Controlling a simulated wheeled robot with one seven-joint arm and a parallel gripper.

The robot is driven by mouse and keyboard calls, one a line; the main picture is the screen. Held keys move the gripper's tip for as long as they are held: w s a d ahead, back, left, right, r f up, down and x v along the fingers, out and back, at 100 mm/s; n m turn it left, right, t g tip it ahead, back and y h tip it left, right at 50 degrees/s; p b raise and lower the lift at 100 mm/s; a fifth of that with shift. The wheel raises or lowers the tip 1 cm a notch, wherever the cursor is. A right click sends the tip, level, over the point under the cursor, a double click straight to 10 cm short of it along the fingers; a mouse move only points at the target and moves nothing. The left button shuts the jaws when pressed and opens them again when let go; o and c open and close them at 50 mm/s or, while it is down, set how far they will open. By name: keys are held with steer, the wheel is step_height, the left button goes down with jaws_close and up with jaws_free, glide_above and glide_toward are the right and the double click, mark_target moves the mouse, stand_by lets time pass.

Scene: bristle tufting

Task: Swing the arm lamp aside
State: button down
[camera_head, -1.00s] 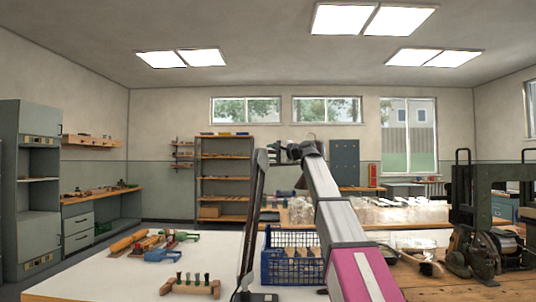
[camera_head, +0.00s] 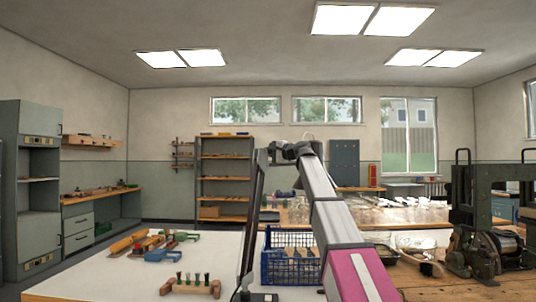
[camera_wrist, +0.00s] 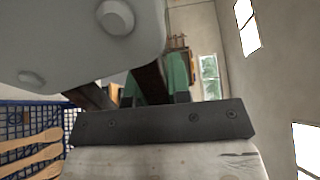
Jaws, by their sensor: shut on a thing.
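The arm lamp (camera_head: 252,232) is a dark, thin arm rising from the white bench at the near middle. Its upper end lies beside my gripper (camera_head: 280,153) in the head view. In the wrist view my gripper (camera_wrist: 154,82) has green-faced fingers closed on a dark bar (camera_wrist: 148,80), which looks like part of the lamp arm. A large pale grey body with round studs (camera_wrist: 80,35) fills the upper left there; I cannot tell what it belongs to. The lamp's head is not clearly seen.
A blue crate (camera_head: 268,268) with wooden handles stands close right of the lamp arm. Brushes and tools (camera_head: 150,247) and a wooden tuft block (camera_head: 190,287) lie on the white bench (camera_head: 100,280). A dark machine (camera_head: 480,245) stands right.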

steer(key=w+a+n+g+y, duration=0.1)
steer(key=a+n+g+y, duration=0.2)
steer(key=a+n+g, duration=0.4)
steer(key=shift+w+a+g, duration=0.35)
steer(key=shift+a+g, duration=1.55)
steer(key=shift+a, duration=0.4)
steer(key=c, duration=1.1)
jaws_free()
steer(key=shift+o, duration=0.2)
steer(key=d, duration=1)
steer(key=shift+w+d, duration=0.2)
steer(key=shift+d, duration=0.2)
